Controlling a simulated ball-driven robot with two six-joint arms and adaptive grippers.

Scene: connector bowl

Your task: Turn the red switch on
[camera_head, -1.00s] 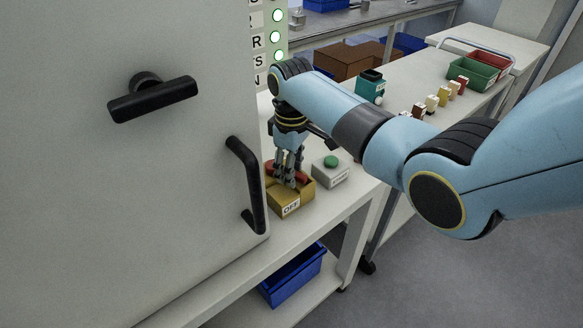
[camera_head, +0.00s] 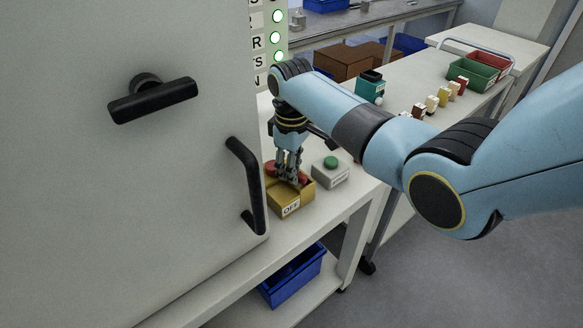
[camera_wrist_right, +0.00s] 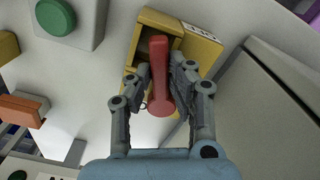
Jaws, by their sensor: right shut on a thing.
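The red switch (camera_wrist_right: 158,68) is a red lever on a yellow box (camera_head: 290,197) whose front label reads OFF. The box stands on the white bench beside the large grey cabinet. My right gripper (camera_head: 291,176) reaches down onto the lever from above. In the right wrist view its fingers (camera_wrist_right: 160,88) are closed in on both sides of the red lever. The fingers hide part of the lever in the head view. My left gripper is not in view.
A grey box with a green button (camera_head: 331,162) stands close right of the switch box. The grey cabinet with a black handle (camera_head: 247,180) is close on the left. Several small blocks (camera_head: 432,103) and bins (camera_head: 474,72) lie further back. A blue bin (camera_head: 292,280) is below.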

